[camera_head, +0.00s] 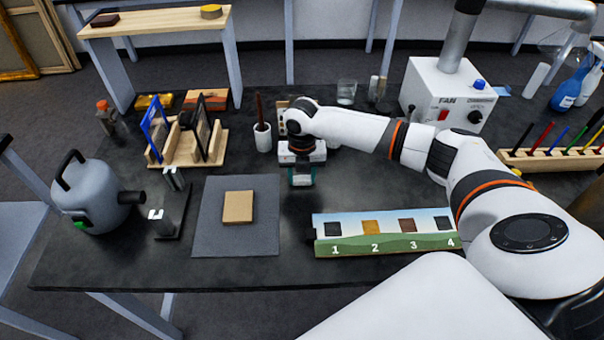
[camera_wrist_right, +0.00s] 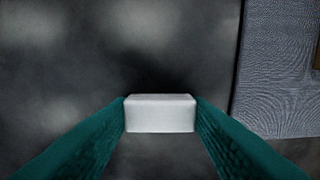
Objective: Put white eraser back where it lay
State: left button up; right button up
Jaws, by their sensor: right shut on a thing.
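The white eraser (camera_wrist_right: 160,113) is a small pale block between the two teal fingers of my right gripper (camera_wrist_right: 162,118) in the right wrist view. The fingers touch it on both sides, so the gripper is shut on it. In the head view my right gripper (camera_head: 301,180) points down over the dark table, between the grey mat and the numbered strip. My left gripper is not in view.
A grey mat (camera_head: 210,238) with a tan block (camera_head: 238,207) lies left of the gripper. A numbered strip (camera_head: 385,242) lies in front to the right. A white cup (camera_head: 262,138), wooden rack (camera_head: 185,150) and fan box (camera_head: 447,95) stand behind. Bare table surrounds the gripper.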

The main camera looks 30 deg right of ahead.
aim_at(302, 178)
jog(key=o, duration=0.9)
jog(key=shift+f, duration=0.1)
notch_tip(302, 178, up, 12)
jog(key=shift+r+b, duration=0.15)
jog(key=shift+b, duration=0.7)
